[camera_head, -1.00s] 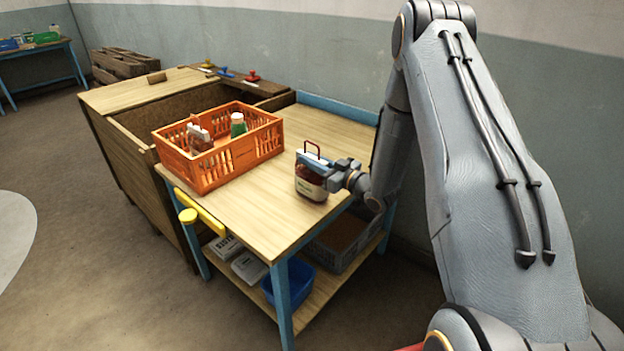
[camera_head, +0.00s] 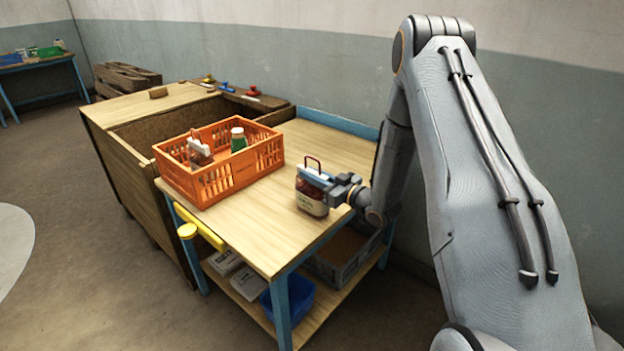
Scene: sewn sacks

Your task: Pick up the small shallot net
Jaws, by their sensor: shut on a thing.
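The small shallot net (camera_head: 311,203) is a reddish-brown sack with a pale label and a dark red loop handle on top. It is at the right part of the wooden table (camera_head: 262,229). My gripper (camera_head: 316,177) reaches in from the right and is shut on the net near its top, below the loop. The finger hides part of the net's upper body. I cannot tell whether the net's base touches the table.
An orange crate (camera_head: 218,182) at the table's left holds a brown, white-topped item (camera_head: 199,153) and a green, white-topped item (camera_head: 238,140). A wooden bin (camera_head: 130,172) adjoins behind. A blue tub (camera_head: 291,299) is on the lower shelf. The front tabletop is clear.

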